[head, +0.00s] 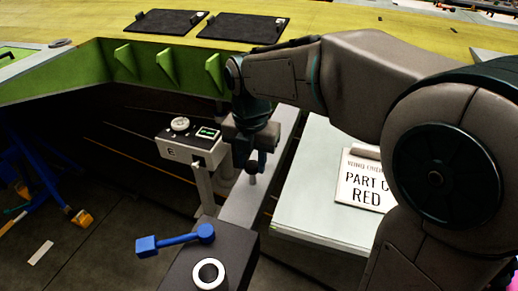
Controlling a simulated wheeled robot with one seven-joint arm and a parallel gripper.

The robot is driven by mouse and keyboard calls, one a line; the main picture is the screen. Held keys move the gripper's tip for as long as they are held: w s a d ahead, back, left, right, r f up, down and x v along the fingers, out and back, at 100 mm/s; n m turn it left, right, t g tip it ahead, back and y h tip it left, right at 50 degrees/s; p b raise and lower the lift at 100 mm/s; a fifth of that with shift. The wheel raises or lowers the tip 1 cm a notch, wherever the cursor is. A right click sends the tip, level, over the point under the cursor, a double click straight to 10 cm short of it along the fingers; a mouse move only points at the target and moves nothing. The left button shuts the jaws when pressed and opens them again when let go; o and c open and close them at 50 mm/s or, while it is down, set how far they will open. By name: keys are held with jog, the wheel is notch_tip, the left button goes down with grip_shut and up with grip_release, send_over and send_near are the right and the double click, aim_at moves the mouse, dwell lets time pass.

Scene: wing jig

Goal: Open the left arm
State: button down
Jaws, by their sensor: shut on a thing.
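My gripper (254,160) points down near the middle of the head view, over a pale rail beside the grey control box. It is shut on a small dark handle (254,171) with a rounded end. My gripper and wrist hide most of that handle's mount, so I cannot tell how far it is turned. Another lever, a blue arm (178,241) with a square end block, sticks out to the left from a dark box (236,256) at the front. It is apart from my gripper. I cannot tell for sure which of the two is the left arm.
The grey control box (190,146) with a round knob and a small green display stands just left of my gripper. A white table (310,205) with a "PART C RED" sign (362,182) is at right. The green ribbed wing frame (150,65) lies behind.

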jog(key=shift+s+a, duration=0.1)
jog(key=shift+s, duration=0.2)
jog(key=c, duration=1)
grip_release()
jog(key=shift+c, duration=0.2)
notch_tip(320, 180, up, 14)
jog(key=p, duration=0.1)
jog(key=shift+f, duration=0.1)
